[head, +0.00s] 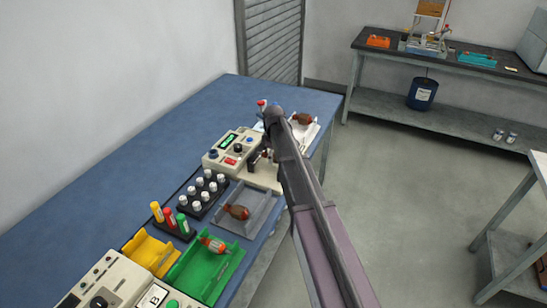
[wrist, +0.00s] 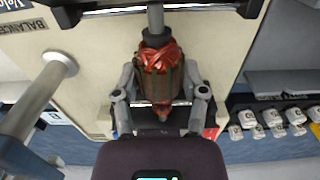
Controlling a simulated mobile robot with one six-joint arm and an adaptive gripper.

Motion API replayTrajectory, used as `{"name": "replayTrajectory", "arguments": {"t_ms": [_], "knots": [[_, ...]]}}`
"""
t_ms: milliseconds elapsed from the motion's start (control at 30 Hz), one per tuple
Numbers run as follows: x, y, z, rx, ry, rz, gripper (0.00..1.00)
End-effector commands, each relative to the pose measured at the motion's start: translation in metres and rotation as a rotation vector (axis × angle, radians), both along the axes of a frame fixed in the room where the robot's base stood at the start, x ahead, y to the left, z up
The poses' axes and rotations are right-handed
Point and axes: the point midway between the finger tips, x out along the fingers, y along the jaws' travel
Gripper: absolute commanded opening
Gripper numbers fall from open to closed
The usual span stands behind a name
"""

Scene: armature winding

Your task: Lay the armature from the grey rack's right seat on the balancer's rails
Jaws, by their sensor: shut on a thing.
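In the wrist view my gripper (wrist: 160,96) is shut on an armature (wrist: 158,75) with red-brown windings, one finger on each side. Its grey shaft points up the picture and crosses a dark rail bar (wrist: 205,9) of the balancer (wrist: 95,45). The lower shaft end is close to another dark part. I cannot tell whether the shaft touches the rails. In the head view the balancer (head: 224,152) stands on the blue bench, and my arm hides most of the gripper and the held armature. The grey rack (head: 262,207) holds one armature (head: 237,212) in its left part; its right part looks empty.
A green tray (head: 190,278) with an armature and a yellow tray (head: 150,252) lie nearer on the bench. A black holder of white-capped bottles (head: 203,190) stands beside the balancer. A white tray (head: 312,128) with another armature is beyond. A grey post (wrist: 38,95) rises left of my gripper.

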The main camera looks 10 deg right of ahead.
Motion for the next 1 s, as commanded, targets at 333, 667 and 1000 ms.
{"name": "replayTrajectory", "arguments": {"t_ms": [333,667,1000], "knots": [[0.0,0.0002,-0.0034,0.0,0.0,0.0,0.0],[0.0,0.0002,-0.0061,0.0,0.0,0.0,0.0],[0.0,0.0001,-0.0074,0.0,0.0,0.0,0.0]]}}
